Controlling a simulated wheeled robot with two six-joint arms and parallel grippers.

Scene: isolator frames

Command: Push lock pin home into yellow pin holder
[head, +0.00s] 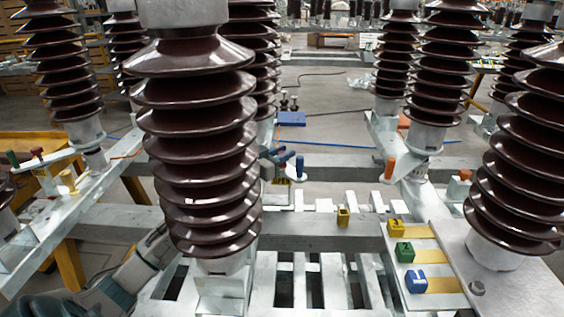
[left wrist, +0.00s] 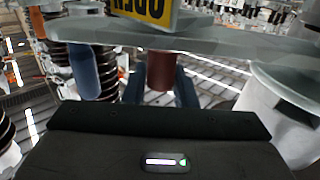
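My left arm comes in at the lower left and passes behind the large brown insulator, which hides part of it. Its gripper (head: 277,156) is at a red-brown handle beside a small yellow sign (head: 281,169). In the left wrist view the dark blue fingers (left wrist: 167,85) flank this red-brown handle (left wrist: 160,71) closely on both sides, below a grey plate. A yellow block (head: 343,216), dark on top, sits on the beam; another yellow block (head: 396,228) is on the right plate. I cannot tell which is the pin holder. My right gripper is not seen.
A blue handle (head: 300,166) is just right of the gripper, also in the left wrist view (left wrist: 84,71). An orange handle (head: 389,168) stands farther right. A green block (head: 404,252) and a blue block (head: 415,281) are on the right plate. Tall brown insulators (head: 195,140) crowd the frame.

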